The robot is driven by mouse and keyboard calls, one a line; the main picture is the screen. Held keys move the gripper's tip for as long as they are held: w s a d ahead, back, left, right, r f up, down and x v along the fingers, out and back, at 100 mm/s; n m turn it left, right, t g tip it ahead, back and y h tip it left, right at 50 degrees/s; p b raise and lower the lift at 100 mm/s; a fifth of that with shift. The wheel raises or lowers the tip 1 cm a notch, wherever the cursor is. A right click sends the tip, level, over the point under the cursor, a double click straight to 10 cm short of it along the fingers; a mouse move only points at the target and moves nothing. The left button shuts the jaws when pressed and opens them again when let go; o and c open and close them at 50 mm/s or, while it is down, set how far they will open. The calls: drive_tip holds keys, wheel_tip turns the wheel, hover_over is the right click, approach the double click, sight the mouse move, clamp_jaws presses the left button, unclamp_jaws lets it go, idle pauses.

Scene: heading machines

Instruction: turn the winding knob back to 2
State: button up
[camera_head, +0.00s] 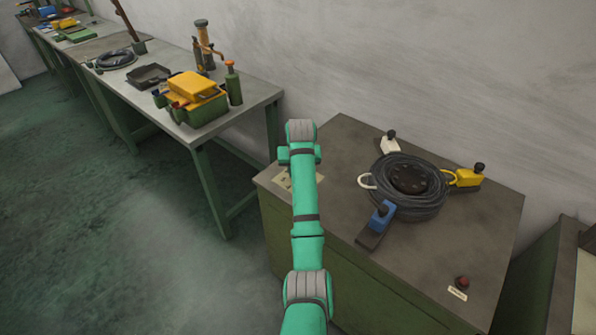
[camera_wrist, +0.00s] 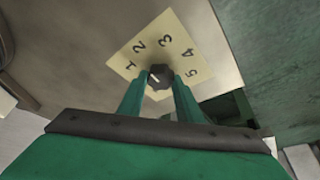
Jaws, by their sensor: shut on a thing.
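The winding knob (camera_wrist: 160,71) is a small dark knob in the middle of a cream dial plate (camera_wrist: 119,62) marked 1 to 5. In the wrist view, a pale mark on the knob lies on its left side, towards the 1. My gripper (camera_wrist: 160,81) is shut on the knob, with one green finger on each side. In the head view, part of the plate (camera_head: 282,180) shows on the left of the cabinet top. The knob and fingers are hidden there behind my arm.
A coil of black cable (camera_head: 410,187) with blue, yellow and white fittings lies on the cabinet top (camera_head: 465,240), right of my arm. A red button (camera_head: 462,282) is near the front right. A workbench (camera_head: 258,92) with tools stands at left.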

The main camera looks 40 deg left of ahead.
drive_tip(key=shift+r, duration=0.1)
idle(0.4)
drive_tip(key=o, duration=1)
drive_tip(key=shift+o, duration=0.2)
drive_tip(key=shift+w, duration=0.1)
drive_tip(key=v, duration=1)
drive_tip(key=shift+d+r, duration=0.15)
drive_tip(key=shift+r, duration=0.15)
